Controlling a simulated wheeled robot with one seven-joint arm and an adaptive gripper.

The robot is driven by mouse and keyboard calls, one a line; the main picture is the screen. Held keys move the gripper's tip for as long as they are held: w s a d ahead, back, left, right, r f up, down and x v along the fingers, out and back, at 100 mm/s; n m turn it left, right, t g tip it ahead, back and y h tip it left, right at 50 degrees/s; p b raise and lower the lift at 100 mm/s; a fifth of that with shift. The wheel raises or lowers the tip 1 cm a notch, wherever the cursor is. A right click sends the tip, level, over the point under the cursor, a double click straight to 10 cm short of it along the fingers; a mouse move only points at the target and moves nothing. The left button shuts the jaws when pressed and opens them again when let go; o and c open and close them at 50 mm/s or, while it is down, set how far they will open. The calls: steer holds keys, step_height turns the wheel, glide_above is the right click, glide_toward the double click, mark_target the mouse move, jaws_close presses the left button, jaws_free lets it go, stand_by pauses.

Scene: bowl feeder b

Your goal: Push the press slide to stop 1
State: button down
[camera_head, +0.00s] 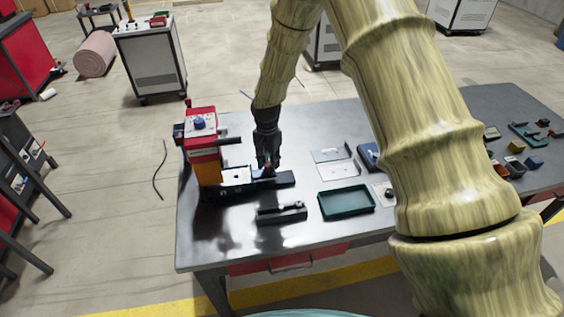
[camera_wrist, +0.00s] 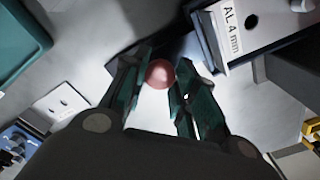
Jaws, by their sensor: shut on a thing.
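The press (camera_head: 203,145), red on top with an orange column, stands at the left of the table. A dark rail (camera_head: 283,181) runs right from its foot, with the slide and a pale plate (camera_head: 236,175) on it near the press. In the wrist view the plate (camera_wrist: 250,22) is labelled "AL 4 mm". My gripper (camera_head: 267,166) is over the rail, right of the plate. In the wrist view my gripper (camera_wrist: 162,82) is shut on a round red knob (camera_wrist: 159,72), one finger on each side. The knob's mounting is mostly hidden. I cannot make out a marked stop 1.
A black block (camera_head: 281,214) lies in front of the rail. A green tray (camera_head: 346,202) and flat metal plates (camera_head: 338,171) lie to the right. Small parts and a green holder (camera_head: 528,135) are at the table's far right. The front left table top is clear.

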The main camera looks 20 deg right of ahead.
steer(key=shift+w+a, duration=0.15)
steer(key=shift+a, duration=0.6)
steer(key=shift+w+a, duration=0.15)
steer(key=shift+a, duration=0.55)
steer(key=c, duration=1.1)
jaws_free()
steer(key=shift+d, duration=0.1)
